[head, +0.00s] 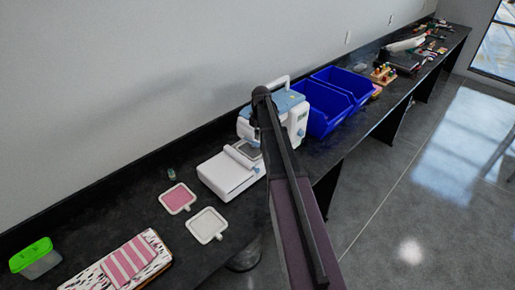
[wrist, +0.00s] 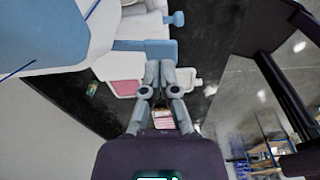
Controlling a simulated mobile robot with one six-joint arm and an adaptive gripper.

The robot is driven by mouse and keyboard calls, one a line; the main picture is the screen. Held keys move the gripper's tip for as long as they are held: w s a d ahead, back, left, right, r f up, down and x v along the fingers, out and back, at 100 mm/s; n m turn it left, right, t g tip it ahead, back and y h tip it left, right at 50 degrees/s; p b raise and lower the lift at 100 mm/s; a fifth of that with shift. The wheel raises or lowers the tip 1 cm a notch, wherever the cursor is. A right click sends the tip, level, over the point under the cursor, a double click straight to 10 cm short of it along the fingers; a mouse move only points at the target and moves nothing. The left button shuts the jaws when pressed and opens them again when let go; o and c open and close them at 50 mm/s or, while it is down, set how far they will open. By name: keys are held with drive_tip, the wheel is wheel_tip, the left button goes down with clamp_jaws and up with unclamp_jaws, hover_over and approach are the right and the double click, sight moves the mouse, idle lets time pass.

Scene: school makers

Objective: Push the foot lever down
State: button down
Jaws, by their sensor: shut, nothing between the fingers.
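A white and blue sewing machine (head: 298,108) stands on the black bench in the head view, partly hidden behind my arm. In the wrist view its white and blue body (wrist: 62,27) fills the upper left. A small blue knob-like part (wrist: 176,19) sticks out from the machine at the top, and a flat blue part (wrist: 160,47) lies just beyond my fingertips. I cannot tell for sure which is the foot lever. My gripper (wrist: 160,66) is shut and empty, its fingers together close to the machine. Whether they touch the flat blue part is unclear. The head view hides my gripper.
Two blue bins (head: 325,108) stand right of the machine. Left of it are a pink pad (head: 177,198), a white pad (head: 207,225), a striped cloth (head: 128,262) and a green-lidded box (head: 34,256). The wall runs behind the bench (head: 110,212); open floor (head: 400,210) lies in front.

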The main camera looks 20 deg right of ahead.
sight(258, 143)
drive_tip(key=shift+f+b, duration=0.5)
drive_tip(key=shift+f, duration=0.25)
wheel_tip(258, 143, down, 4)
drive_tip(key=b, duration=0.4)
drive_tip(key=shift+f, duration=0.15)
drive_tip(key=shift+r, duration=0.3)
drive_tip(key=d, duration=0.1)
drive_tip(key=w+d+r+p, duration=0.1)
drive_tip(key=shift+d, duration=0.35)
drive_tip(key=shift+s, duration=0.1)
